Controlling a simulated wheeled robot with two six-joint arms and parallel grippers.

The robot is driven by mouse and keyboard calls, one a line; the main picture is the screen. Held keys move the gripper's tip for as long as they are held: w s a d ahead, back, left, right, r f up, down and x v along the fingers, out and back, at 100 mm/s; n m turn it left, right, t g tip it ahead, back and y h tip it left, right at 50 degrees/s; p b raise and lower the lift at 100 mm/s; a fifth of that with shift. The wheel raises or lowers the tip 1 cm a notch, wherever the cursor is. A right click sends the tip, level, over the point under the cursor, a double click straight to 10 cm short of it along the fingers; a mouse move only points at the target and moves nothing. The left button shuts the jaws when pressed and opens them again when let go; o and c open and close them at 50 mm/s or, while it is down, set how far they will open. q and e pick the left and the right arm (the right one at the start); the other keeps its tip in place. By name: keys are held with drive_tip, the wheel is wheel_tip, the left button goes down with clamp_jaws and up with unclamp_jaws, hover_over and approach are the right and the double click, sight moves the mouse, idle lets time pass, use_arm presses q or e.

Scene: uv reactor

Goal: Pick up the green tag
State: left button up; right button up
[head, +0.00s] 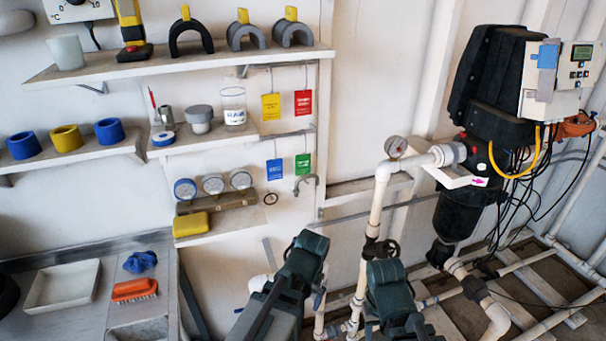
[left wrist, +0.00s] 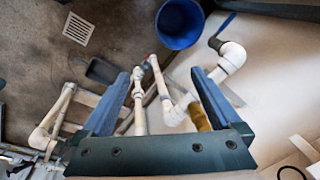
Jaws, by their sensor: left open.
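The green tag (head: 303,167) hangs on the white wall in the head view, at the lower right of a group of tags. A blue tag (head: 275,169) hangs to its left, a red tag (head: 303,103) above it and a yellow tag (head: 271,107) up to the left. My left gripper (left wrist: 167,72) is open and empty in the left wrist view, pointing towards pipes and the floor; the green tag is not in that view. My two dark green arms show at the bottom of the head view, below the tags, with no fingers visible.
Shelves (head: 180,66) with clamps and gauges stand left of the tags. A grey hook (head: 305,185) is just below the green tag. White pipes (head: 378,200) and a black reactor unit (head: 465,205) stand to the right. A blue bucket (left wrist: 180,22) is on the floor.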

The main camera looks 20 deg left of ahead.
use_arm(q)
drive_tip(key=w+a+r+m+t+y, duration=0.2)
drive_tip(key=w+a+m+y, duration=0.15)
drive_tip(key=w+a, duration=0.25)
drive_tip(key=m+t+y, duration=0.5)
drive_tip(key=m+t, duration=0.7)
drive_tip(key=m, duration=1.1)
approach(303, 160)
drive_tip(key=x, duration=0.4)
drive_tip(key=shift+w+d+f, duration=0.15)
drive_tip(key=shift+w, duration=0.25)
drive_tip(key=shift+w+a, duration=0.2)
drive_tip(key=shift+w, duration=0.1)
drive_tip(key=x, duration=0.5)
drive_tip(key=shift+a+p, duration=0.3)
